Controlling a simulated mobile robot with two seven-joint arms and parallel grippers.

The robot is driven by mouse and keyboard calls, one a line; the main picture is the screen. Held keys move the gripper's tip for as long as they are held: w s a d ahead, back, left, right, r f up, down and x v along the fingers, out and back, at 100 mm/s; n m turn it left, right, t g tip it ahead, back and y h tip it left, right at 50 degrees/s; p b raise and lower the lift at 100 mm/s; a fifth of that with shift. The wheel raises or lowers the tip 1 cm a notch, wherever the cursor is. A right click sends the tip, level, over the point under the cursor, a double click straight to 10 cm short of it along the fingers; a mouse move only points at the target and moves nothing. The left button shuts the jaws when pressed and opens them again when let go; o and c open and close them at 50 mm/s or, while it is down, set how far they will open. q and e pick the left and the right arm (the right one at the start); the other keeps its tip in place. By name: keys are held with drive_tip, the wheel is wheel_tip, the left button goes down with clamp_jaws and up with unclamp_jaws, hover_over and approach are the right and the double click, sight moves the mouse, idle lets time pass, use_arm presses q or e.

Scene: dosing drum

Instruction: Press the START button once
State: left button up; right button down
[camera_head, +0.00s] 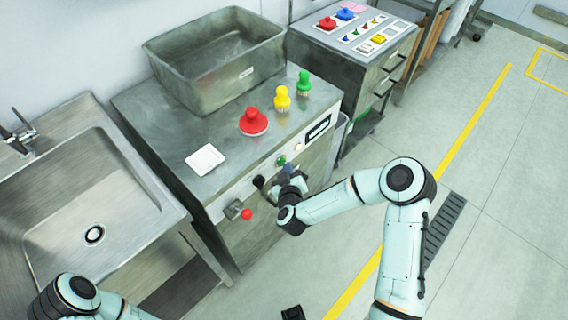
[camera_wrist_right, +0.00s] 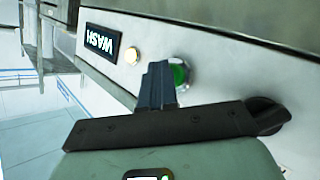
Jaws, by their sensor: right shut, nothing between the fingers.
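A green button (camera_wrist_right: 181,74) with a pale ring sits on the machine's front panel. It also shows in the head view (camera_head: 281,160), close to my right gripper (camera_head: 288,170). In the right wrist view the shut, empty fingers (camera_wrist_right: 157,78) lie just in front of the button and cover part of it. I cannot tell whether they touch it. No START label is legible. A small dark part (camera_head: 292,313) at the bottom edge of the head view seems to be my left gripper; its fingers cannot be made out.
A lit button (camera_wrist_right: 132,56) and a display reading WASH (camera_wrist_right: 101,41) are beside the green button. A black knob (camera_head: 259,182) and red ball (camera_head: 247,214) stick out from the panel.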

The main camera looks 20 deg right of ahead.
use_arm(q)
drive_tip(key=shift+f, duration=0.15)
use_arm(e)
drive_tip(key=shift+s+d, duration=0.3)
drive_tip(key=shift+s, duration=0.5)
use_arm(q)
drive_tip(key=shift+s+f+b, duration=0.2)
drive_tip(key=shift+f+b, duration=0.3)
drive_tip(key=shift+b, duration=0.1)
use_arm(e)
drive_tip(key=shift+s+d, duration=0.35)
drive_tip(key=shift+s, duration=0.45)
drive_tip(key=shift+s+d, duration=0.3)
drive_tip(key=shift+s, duration=0.45)
drive_tip(key=shift+s+d, duration=0.35)
drive_tip(key=shift+s, duration=0.45)
